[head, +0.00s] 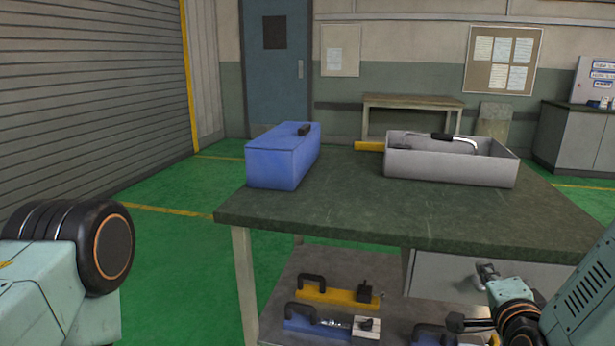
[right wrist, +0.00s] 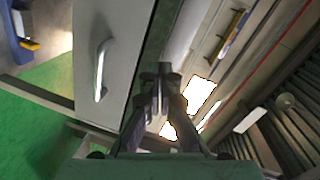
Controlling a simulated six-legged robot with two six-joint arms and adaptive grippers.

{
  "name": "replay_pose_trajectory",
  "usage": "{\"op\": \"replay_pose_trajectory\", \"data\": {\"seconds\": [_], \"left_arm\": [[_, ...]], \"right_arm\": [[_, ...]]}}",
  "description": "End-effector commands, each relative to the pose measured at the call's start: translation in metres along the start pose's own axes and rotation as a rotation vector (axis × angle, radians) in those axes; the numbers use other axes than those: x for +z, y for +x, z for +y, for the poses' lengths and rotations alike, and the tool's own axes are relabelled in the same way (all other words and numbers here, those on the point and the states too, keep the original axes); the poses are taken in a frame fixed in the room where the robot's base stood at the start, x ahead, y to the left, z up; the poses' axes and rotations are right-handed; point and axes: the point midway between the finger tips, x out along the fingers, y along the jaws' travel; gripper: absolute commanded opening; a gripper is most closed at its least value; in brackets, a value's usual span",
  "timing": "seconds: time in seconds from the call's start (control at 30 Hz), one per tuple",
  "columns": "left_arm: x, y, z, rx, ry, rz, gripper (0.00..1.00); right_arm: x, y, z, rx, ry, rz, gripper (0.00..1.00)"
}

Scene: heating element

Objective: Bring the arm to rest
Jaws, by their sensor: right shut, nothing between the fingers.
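My right gripper (head: 487,272) is low at the right in the head view, in front of the pale drawer front (head: 450,272) under the table top. Its fingers are together and hold nothing; they also show closed in the right wrist view (right wrist: 158,76). A silver handle (right wrist: 101,70) on a pale panel is to the left of the fingers there, apart from them. Part of my left arm shows at the left edge of the head view, but its gripper is out of view.
The green-topped table (head: 330,215) bears a closed blue box (head: 272,163) and a grey tray (head: 445,168) with a curved metal piece inside. The lower shelf (head: 300,262) holds yellow and blue tools with black handles. Green floor is clear left of the table.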

Motion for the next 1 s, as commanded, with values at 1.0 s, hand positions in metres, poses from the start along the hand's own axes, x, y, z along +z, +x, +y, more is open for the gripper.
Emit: {"op": "replay_pose_trajectory", "data": {"seconds": [1.0], "left_arm": [[0.0,-0.053,0.0,0.0,0.0,0.0,0.19]], "right_arm": [[0.113,-0.341,0.271,0.779,-1.158,-1.314,0.0]]}}
